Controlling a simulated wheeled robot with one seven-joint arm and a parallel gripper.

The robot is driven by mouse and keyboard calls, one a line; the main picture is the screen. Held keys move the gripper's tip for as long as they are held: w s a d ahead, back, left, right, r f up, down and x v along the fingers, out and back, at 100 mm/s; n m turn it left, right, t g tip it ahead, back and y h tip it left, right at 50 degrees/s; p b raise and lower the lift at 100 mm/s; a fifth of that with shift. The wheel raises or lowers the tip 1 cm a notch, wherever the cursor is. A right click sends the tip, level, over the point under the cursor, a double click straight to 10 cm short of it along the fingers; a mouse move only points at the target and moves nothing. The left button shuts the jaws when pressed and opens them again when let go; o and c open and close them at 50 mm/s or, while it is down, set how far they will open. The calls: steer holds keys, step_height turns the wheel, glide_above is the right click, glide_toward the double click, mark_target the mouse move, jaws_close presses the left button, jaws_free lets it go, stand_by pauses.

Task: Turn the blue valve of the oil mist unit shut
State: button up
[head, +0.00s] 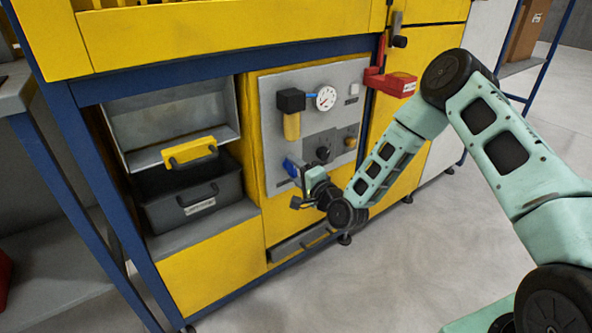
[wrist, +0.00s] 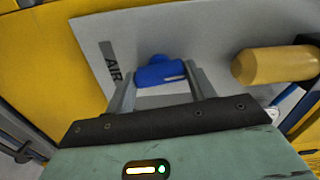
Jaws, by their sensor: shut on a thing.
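The blue valve (head: 290,168) is on the lower left of the grey panel (head: 275,130) of the oil mist unit. In the wrist view the blue valve handle (wrist: 160,74) lies crosswise between the tips of my two fingers, with a rounded blue part above it. My gripper (wrist: 159,80) is shut on this handle. In the head view my gripper (head: 298,172) reaches the valve from the lower right, and my wrist hides part of the area around it. The word "AIR" (wrist: 110,66) is printed on the panel left of the handle.
A yellow filter bowl (head: 291,127), a round gauge (head: 326,98) and a dark knob (head: 323,153) are on the same panel. A red bracket (head: 390,82) sticks out at upper right. Left is an open bay with a dark grey bin (head: 190,195). Floor on the right is clear.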

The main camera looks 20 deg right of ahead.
steer(key=shift+m, duration=0.6)
steer(key=o, duration=1)
steer(key=shift+s, duration=0.1)
steer(key=p+v, duration=0.2)
steer(key=v, duration=1.5)
steer(key=shift+s, duration=0.15)
